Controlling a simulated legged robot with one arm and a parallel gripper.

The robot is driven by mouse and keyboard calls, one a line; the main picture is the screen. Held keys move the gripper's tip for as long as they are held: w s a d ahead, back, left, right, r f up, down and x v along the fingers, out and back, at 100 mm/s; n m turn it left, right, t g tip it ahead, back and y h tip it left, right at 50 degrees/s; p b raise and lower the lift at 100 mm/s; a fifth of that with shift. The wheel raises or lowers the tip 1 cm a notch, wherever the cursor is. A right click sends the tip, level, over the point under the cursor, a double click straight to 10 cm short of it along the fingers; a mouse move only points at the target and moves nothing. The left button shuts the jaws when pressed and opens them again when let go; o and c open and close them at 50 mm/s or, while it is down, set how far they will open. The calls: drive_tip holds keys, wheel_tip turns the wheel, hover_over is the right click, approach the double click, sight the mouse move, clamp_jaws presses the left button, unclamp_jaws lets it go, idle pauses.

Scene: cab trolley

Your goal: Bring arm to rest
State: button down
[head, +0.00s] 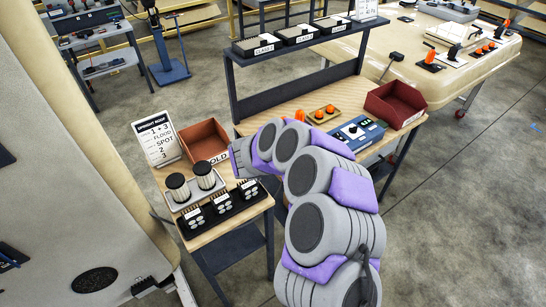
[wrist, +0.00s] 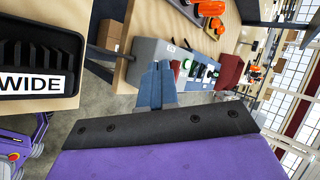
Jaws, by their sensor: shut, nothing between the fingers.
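My arm is grey and purple and reaches up from the lower right in the head view, bending over toward the left. My gripper (head: 240,158) is at its far end, above the gap between the small wooden trolley (head: 262,207) and the workbench (head: 262,124). In the wrist view my gripper (wrist: 158,72) shows as two blue-grey fingers pressed together with nothing between them. The fingers are clear of the surfaces around them, as far as I can tell.
The trolley holds a red-brown bin (head: 204,139), a sign (head: 156,137), two ribbed cylinders and a black rack (head: 225,211). The workbench carries a blue control box (head: 357,131), orange knobs and a dark red bin (head: 395,104). A beige panel (head: 75,190) stands left. Floor is open at right.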

drive_tip(key=s+a+r+n+t+y+b, duration=0.1)
drive_tip(key=s+a+r+n+y, duration=0.2)
drive_tip(key=a+r+n+y, duration=0.8)
drive_tip(key=s+a+r+n+g+b, duration=0.1)
drive_tip(key=s+r+n+g, duration=0.25)
drive_tip(key=s+r, duration=0.65)
drive_tip(key=s+d+f+n+g+h, duration=0.2)
drive_tip(key=s+d, duration=0.7)
drive_tip(key=s, duration=0.3)
drive_tip(key=s+d+f+n+g+h+b, duration=0.1)
drive_tip(key=s+d+f+n+g+h, duration=0.2)
drive_tip(key=s+d, duration=0.6)
drive_tip(key=s+d+f+n+g+h+b, duration=0.1)
drive_tip(key=s+d+f+n+g+h, duration=0.1)
drive_tip(key=s+d, duration=0.7)
drive_tip(key=s+f+g, duration=0.1)
drive_tip(key=s, duration=0.5)
drive_tip(key=shift+f+h, duration=0.2)
drive_tip(key=shift+h, duration=0.2)
drive_tip(key=shift+n, duration=0.25)
